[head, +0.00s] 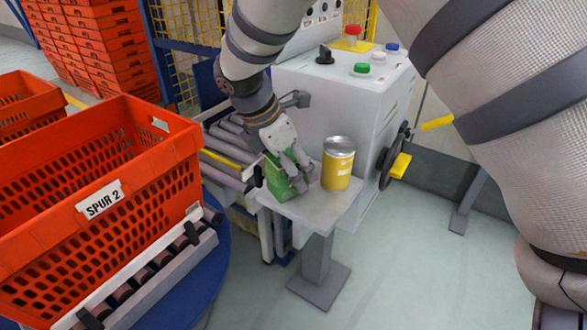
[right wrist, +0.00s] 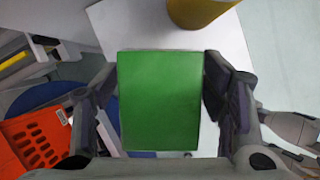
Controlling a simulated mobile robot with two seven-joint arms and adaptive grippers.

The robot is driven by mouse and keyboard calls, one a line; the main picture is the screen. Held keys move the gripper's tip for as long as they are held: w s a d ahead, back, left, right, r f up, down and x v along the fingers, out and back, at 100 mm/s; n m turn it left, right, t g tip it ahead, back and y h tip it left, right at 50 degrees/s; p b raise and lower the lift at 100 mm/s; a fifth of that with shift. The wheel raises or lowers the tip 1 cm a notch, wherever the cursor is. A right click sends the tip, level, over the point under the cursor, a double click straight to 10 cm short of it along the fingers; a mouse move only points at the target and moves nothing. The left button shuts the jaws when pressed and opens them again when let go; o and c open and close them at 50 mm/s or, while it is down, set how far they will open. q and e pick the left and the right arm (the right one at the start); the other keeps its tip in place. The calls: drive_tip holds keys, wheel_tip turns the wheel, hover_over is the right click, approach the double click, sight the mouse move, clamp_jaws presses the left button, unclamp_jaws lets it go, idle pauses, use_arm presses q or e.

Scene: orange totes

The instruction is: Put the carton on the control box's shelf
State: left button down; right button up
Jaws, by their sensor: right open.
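The green carton (head: 277,183) is upright at the left end of the control box's small grey shelf (head: 318,204), and its base appears to rest there. The control box (head: 340,110) is light grey and stands behind the shelf. My right gripper (head: 285,172) is open around the upper part of the carton. In the right wrist view the carton's green top (right wrist: 160,100) fills the space between the two fingers, with a finger close on each side. The shelf (right wrist: 140,25) shows pale beyond it. My left gripper is not in view.
A yellow can (head: 339,170) stands on the shelf just right of the carton. Orange totes (head: 100,205) sit at the left. A roller conveyor (head: 228,155) lies left of the shelf. A black handwheel (head: 392,158) is on the box's right side. Floor right of the shelf is clear.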

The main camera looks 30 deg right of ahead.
drive_tip(key=v, duration=1.1)
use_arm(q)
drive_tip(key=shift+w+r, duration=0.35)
use_arm(e)
drive_tip(key=shift+f, duration=0.1)
